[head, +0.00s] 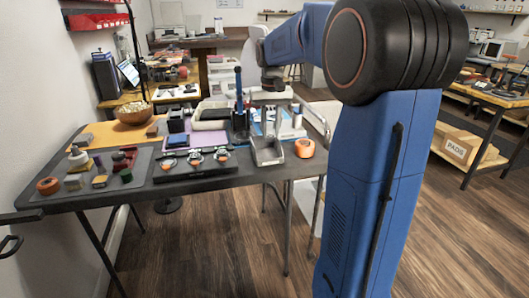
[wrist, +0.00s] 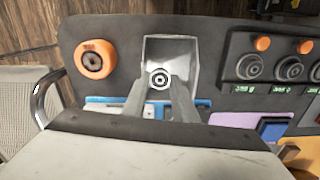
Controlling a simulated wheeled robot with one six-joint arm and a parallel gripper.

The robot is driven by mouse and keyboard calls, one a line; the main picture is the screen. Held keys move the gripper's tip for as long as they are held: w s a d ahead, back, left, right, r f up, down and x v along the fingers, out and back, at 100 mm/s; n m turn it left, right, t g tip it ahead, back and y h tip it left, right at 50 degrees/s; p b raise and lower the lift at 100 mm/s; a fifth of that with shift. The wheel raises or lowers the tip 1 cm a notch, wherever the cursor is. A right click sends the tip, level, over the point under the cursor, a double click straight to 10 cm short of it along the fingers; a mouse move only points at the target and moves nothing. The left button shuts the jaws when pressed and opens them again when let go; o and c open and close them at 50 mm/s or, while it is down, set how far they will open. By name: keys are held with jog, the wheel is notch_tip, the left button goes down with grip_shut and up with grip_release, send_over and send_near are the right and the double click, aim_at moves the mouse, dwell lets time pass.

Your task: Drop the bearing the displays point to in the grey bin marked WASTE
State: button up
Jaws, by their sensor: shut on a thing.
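My gripper (wrist: 160,84) is shut on a small round metal bearing (wrist: 159,77), held at the fingertips in the wrist view. Both are over the open grey bin (wrist: 184,47), whose inside shows around the bearing. The bin also shows in the head view (head: 268,156), below my gripper (head: 268,122); the bearing is too small to make out there. No WASTE mark is readable. To the right in the wrist view, a black stand (wrist: 268,79) holds round metal pieces (wrist: 249,67) with orange knobs. Small green displays (wrist: 283,89) sit under them; their figures are unreadable.
An orange ring-shaped object (wrist: 95,59) stands close beside the bin, also seen in the head view (head: 305,148). A grey mat with small blocks (head: 100,183) lies at the table's left.

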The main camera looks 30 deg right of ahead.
jog(key=o, duration=0.9)
jog(key=shift+c, duration=0.2)
notch_tip(320, 180, up, 17)
jog(key=shift+r, duration=0.15)
dwell(0.4)
